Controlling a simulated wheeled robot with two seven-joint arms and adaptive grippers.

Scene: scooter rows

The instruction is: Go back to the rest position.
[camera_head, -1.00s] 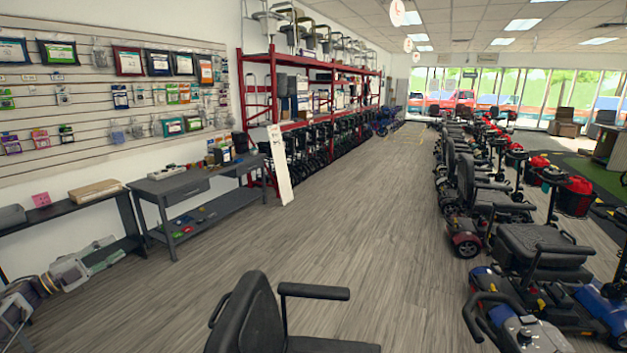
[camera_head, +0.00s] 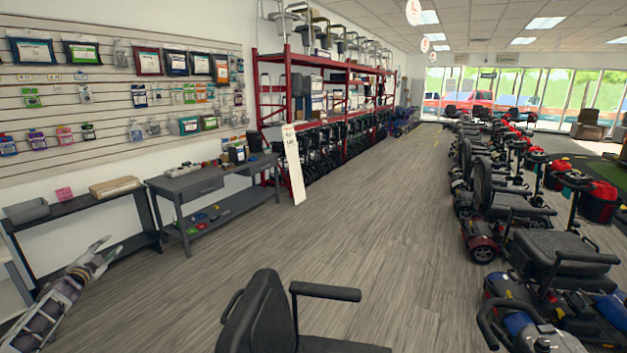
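My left gripper (camera_head: 110,246) is in the lower left of the head view, at the end of my pale grey and purple arm, which rises from the bottom left corner. Its two thin fingers point up and to the right, spread with a gap between them and nothing held. It shows in front of the low dark shelf bench (camera_head: 80,205), apparently clear of it. My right gripper is not in view.
A grey workbench (camera_head: 190,185) stands along the left wall, and a white board (camera_head: 293,165) leans near red racks (camera_head: 285,58). A black chair (camera_head: 258,315) is close in front. Scooters (camera_head: 555,255) line the right side. The wood-look aisle (camera_head: 370,210) between is clear.

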